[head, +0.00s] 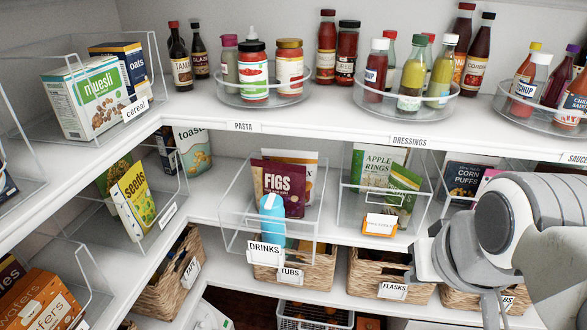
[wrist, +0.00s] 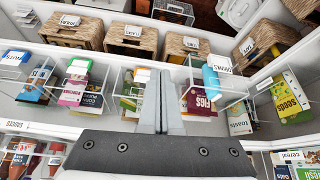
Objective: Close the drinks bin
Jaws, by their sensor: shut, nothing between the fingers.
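The drinks bin (head: 228,233) is a clear open-topped bin with a DRINKS label on its front, on the middle shelf in the head view. It sticks out past the shelf's front edge. It holds a blue bottle (head: 271,220), a purple FIGS pack (head: 285,188) and another pack behind. In the wrist view the bin (wrist: 190,103) shows upside down, just right of my fingers, with the bottle (wrist: 210,80) and FIGS pack (wrist: 203,101). My gripper (wrist: 163,75) is shut and empty, apart from the bin. In the head view my arm is at the right.
A clear bin with an APPLE RINGS pack (head: 379,166) stands right of the drinks bin. Wicker baskets (head: 375,272) sit on the shelf below. Turntables of bottles (head: 406,100) stand on the shelf above. A seeds pack (head: 133,196) is in a bin at the left.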

